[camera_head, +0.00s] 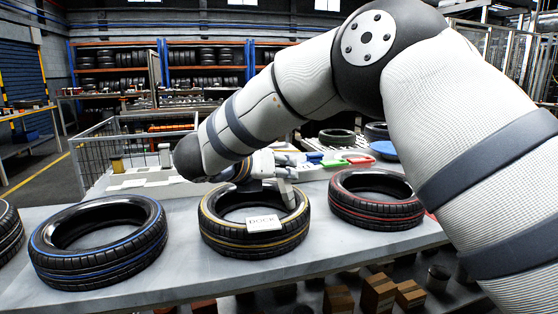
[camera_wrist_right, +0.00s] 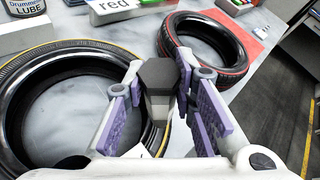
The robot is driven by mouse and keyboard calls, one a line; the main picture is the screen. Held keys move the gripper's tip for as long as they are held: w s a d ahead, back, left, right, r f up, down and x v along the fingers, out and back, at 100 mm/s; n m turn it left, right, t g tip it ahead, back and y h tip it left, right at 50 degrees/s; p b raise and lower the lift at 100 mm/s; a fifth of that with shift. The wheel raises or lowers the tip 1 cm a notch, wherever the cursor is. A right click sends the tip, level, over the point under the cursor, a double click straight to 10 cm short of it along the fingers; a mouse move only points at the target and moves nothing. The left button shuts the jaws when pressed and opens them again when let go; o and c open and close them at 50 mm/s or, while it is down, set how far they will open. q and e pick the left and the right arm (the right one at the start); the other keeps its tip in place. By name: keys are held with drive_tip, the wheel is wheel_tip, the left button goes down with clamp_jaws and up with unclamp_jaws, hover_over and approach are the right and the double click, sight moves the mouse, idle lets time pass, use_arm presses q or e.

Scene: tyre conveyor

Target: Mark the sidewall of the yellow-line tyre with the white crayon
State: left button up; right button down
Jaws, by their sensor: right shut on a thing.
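The yellow-line tyre (camera_head: 255,236) lies flat on the grey table, in the middle of the head view. It also fills the left of the wrist view (camera_wrist_right: 68,62). My right gripper (camera_head: 282,187) is over its rear part, pointing down. In the wrist view the right gripper (camera_wrist_right: 160,95) is shut on a six-sided stick (camera_wrist_right: 158,76) with a dark end and paler grey sides, apparently the crayon. Its tip is hidden, so I cannot tell whether it touches the sidewall. A white lettered card (camera_head: 264,223) shows at the tyre's front. My left gripper is not in view.
A blue-line tyre (camera_head: 98,262) lies to the left and a red-line tyre (camera_head: 375,212) to the right. A lube can (camera_wrist_right: 25,8) and a "red" sign (camera_wrist_right: 122,9) stand behind. Green and red trays (camera_head: 334,163) are at the back. The table's front strip is clear.

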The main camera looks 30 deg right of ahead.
drive_tip(key=shift+r, duration=0.15)
drive_tip(key=shift+f, duration=0.7)
idle(0.4)
drive_tip(key=shift+s+d+r, duration=0.1)
drive_tip(key=shift+s, duration=0.15)
drive_tip(key=shift+s+d, duration=0.1)
drive_tip(key=shift+p, duration=0.3)
drive_tip(key=shift+s, duration=0.25)
drive_tip(key=shift+f, duration=0.2)
drive_tip(key=shift+w, duration=0.1)
